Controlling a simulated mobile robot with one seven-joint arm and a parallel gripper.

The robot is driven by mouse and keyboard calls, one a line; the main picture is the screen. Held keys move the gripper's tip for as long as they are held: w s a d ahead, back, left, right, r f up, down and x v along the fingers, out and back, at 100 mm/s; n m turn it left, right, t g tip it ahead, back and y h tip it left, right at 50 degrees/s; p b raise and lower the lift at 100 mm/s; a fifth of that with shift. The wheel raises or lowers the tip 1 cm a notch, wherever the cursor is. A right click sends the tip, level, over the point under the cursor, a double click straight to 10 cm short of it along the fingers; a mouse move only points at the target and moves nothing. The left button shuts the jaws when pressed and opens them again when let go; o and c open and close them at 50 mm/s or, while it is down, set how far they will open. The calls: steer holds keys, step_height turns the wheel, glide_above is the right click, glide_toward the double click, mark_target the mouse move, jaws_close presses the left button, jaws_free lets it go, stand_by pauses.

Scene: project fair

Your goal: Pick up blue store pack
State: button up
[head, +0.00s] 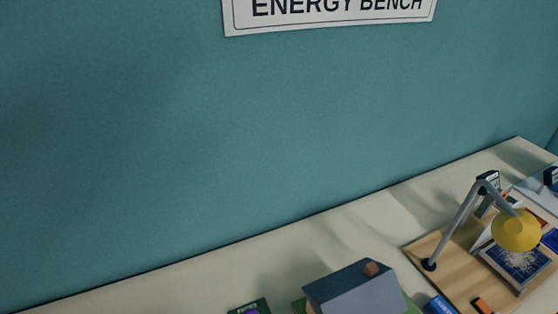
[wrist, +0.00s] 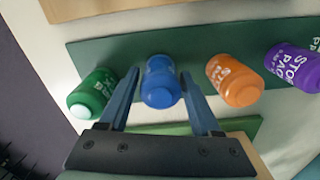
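The blue store pack (wrist: 160,84) is a rounded cylinder in the middle of the wrist view, on a dark green board (wrist: 220,48). My gripper (wrist: 160,74) is open, with one finger on each side of the blue pack. A gap shows between each finger and the pack, so it is not clasped. The pack's far end and its depth between the fingers are hard to judge. My gripper is not seen in the head view.
In the wrist view, a green pack (wrist: 93,93) stands close outside the left finger. An orange pack (wrist: 235,80) and a purple pack (wrist: 293,64) are to the right. The head view shows a lamp (head: 516,230) and a model house (head: 358,292) on the bench.

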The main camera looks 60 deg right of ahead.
jaws_close()
